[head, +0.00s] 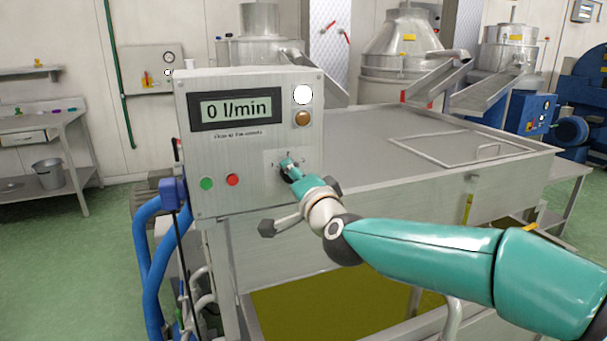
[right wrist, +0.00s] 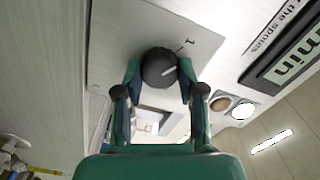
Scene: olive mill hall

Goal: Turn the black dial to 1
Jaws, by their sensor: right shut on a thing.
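The black dial (right wrist: 157,66) is round with a white pointer line, on a pale plate on the control box (head: 250,165). In the right wrist view the pointer points right, and a printed 1 (right wrist: 190,42) stands on the plate up and right of the dial. The pointer does not appear to line up with the 1. My right gripper (head: 287,170) is at the plate, its fingers on both sides of the dial, shut on it; it also shows in the right wrist view (right wrist: 158,80). In the head view the gripper mostly hides the dial. My left gripper is out of view.
The display (head: 237,108) reads 0 l/min. A white lamp (head: 303,95) and an amber button (head: 302,118) are at its right. A green button (head: 207,183) and a red button (head: 233,180) are left of the dial. A large steel tank (head: 400,150) stands behind.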

